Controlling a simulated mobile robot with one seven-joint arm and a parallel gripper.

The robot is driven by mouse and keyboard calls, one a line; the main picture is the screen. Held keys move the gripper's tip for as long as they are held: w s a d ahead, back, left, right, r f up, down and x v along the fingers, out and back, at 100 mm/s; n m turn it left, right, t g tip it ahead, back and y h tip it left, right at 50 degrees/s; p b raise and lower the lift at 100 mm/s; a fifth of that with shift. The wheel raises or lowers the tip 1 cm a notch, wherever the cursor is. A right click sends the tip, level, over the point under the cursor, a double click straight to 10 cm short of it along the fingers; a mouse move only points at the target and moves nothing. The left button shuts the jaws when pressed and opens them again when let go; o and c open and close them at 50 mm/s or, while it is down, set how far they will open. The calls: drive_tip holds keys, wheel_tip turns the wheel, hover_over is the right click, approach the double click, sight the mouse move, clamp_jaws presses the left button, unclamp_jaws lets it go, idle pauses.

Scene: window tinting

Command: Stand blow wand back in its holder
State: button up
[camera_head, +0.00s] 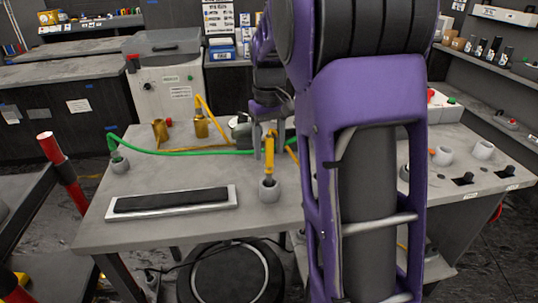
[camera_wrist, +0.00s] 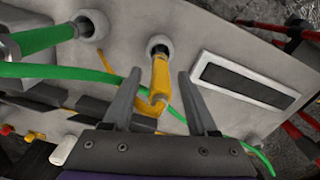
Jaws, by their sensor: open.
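The blow wand, which I take to be the yellow one (camera_head: 269,156), stands nearly upright in a grey cup-shaped holder (camera_head: 269,192) on the workbench. In the wrist view, the wand (camera_wrist: 159,78) has its lower end in the mouth of the holder (camera_wrist: 160,42), and its bent yellow top points back toward me. My gripper (camera_head: 262,150) is open at the wand's upper part. In the wrist view, its two fingers (camera_wrist: 160,74) lie on either side of the wand with visible gaps. I cannot tell how deep the wand sits.
A black pad in a pale tray (camera_head: 172,201) lies left of the holder. A green hose (camera_head: 180,152) crosses behind the wand. A green handle (camera_wrist: 45,38) stands in another cup (camera_wrist: 91,24). White cups (camera_head: 483,150) stand on the right.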

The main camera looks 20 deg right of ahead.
wheel_tip(320, 180, up, 9)
drive_tip(key=shift+f+p, duration=0.1)
drive_tip(key=shift+p, duration=0.55)
